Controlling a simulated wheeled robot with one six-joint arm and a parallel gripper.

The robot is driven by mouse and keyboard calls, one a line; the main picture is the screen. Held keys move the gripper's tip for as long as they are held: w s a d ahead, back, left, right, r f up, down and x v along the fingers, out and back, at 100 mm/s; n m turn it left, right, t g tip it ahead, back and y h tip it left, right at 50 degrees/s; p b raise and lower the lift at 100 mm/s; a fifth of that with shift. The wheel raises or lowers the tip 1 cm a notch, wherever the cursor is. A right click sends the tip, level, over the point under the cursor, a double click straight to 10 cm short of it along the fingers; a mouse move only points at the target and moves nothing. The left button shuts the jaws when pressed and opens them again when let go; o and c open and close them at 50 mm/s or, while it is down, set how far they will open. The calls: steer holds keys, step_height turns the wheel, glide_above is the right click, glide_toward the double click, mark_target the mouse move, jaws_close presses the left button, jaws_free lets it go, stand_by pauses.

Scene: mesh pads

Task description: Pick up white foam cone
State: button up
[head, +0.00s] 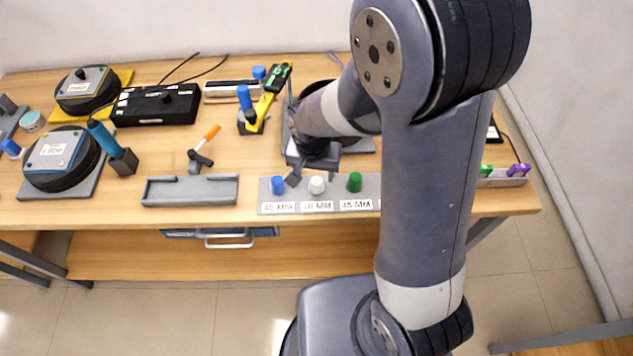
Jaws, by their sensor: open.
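The white foam cone (316,185) stands upright on a grey labelled rack (262,200) near the table's front edge, above a "38 MM"-like label. A blue cone (277,185) stands to its left and a green one (354,182) to its right. My gripper (312,182) is over the white cone, pointing down, with one finger to the cone's upper left and the other to its upper right. The fingers are apart. Whether they touch the cone cannot be told. My arm hides the rack's right middle part.
An empty grey tray (190,200) lies left of the rack. Two round black devices (62,158) and a black box (155,105) stand at the left. An orange-handled tool (203,148) stands behind the tray. Purple and green pieces (518,170) sit at the rack's right end.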

mark_target(316, 181)
steer(key=shift+w+d+f+p, duration=0.1)
steer(key=shift+f+p, duration=0.05)
steer(key=shift+f, duration=0.85)
steer(key=shift+w+d+f+p, duration=0.1)
steer(key=shift+f+p, duration=0.05)
steer(key=shift+f, duration=0.85)
steer(key=c, duration=1)
steer(key=shift+c, duration=0.2)
steer(key=shift+r, duration=0.1)
